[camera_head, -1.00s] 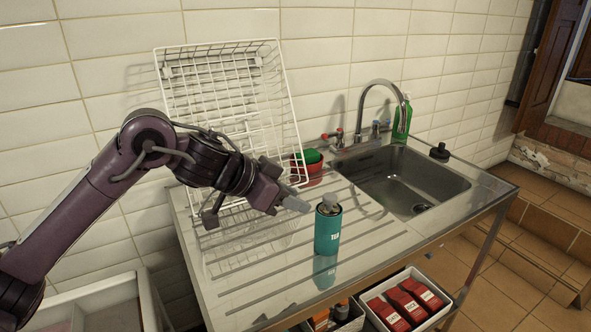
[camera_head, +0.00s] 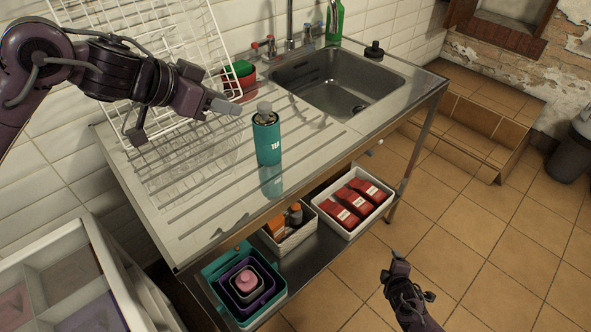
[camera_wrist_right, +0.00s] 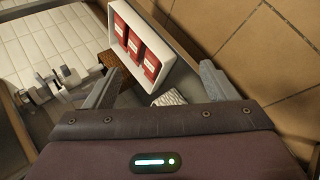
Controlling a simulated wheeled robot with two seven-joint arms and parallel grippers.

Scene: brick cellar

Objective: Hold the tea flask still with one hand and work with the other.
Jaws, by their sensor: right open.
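The teal tea flask (camera_head: 267,146), with a grey cap and a dark collar, stands upright on the ribbed steel drainboard (camera_head: 215,190). My left gripper (camera_head: 188,123) is above the drainboard just left of the flask's top. Its fingers are spread wide with nothing between them; one fingertip points at the flask, with a small gap in the picture. My right gripper (camera_head: 403,273) is low over the tiled floor, right of the sink unit and far from the flask. The right wrist view shows its two fingers (camera_wrist_right: 158,85) apart and empty. The flask does not show there.
The sink (camera_head: 340,82) is behind right of the flask. A white wire rack (camera_head: 160,40) leans on the wall behind my left arm. A white bin of red packets (camera_head: 376,222) and a teal box (camera_head: 215,275) are on the lower shelf.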

